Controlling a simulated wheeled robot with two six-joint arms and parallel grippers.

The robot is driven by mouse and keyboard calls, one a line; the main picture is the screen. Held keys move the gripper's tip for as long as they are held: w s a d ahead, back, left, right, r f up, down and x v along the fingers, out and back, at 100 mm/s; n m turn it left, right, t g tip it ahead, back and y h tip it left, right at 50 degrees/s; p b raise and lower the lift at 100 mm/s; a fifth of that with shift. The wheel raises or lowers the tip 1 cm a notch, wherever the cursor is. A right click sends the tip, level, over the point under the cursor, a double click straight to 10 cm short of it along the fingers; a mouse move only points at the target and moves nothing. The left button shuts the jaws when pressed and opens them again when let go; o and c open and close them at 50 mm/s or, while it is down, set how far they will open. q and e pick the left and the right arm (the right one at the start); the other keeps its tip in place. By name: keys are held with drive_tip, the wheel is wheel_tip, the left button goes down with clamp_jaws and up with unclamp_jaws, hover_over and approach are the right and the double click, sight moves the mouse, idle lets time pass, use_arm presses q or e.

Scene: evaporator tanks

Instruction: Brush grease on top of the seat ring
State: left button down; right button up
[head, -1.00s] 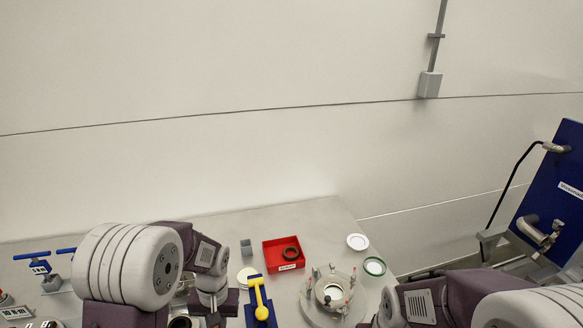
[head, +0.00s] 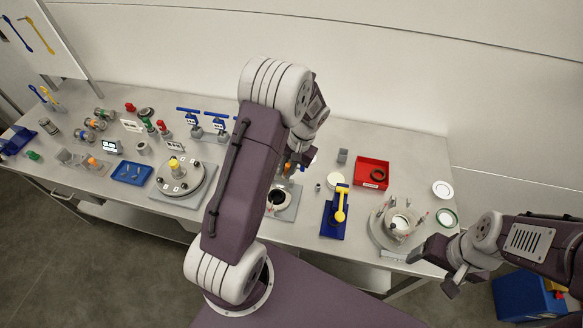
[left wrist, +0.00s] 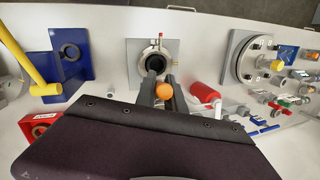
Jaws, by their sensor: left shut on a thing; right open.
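My left gripper (head: 293,165) is above the grey square plate (head: 290,212) with a round fitting (head: 279,196) on it. The fitting has a dark bore. The left wrist view shows the fitting (left wrist: 152,57) just beyond my fingers. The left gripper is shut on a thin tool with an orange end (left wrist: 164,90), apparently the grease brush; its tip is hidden. I cannot tell whether it touches the fitting, and the seat ring is not clearly distinguishable. My right gripper (head: 432,266) is open and empty at the table's front right edge.
A blue stand with a yellow lever (head: 340,205) is right of the plate. A red bin (head: 372,171) holds a dark ring. A flanged vessel (head: 398,222) stands further right. A round lidded flange (head: 182,178) and a blue tray (head: 131,172) lie to the left.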

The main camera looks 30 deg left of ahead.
wheel_tip(320, 180, down, 4)
drive_tip(key=b, duration=0.4)
drive_tip(key=shift+f, duration=0.15)
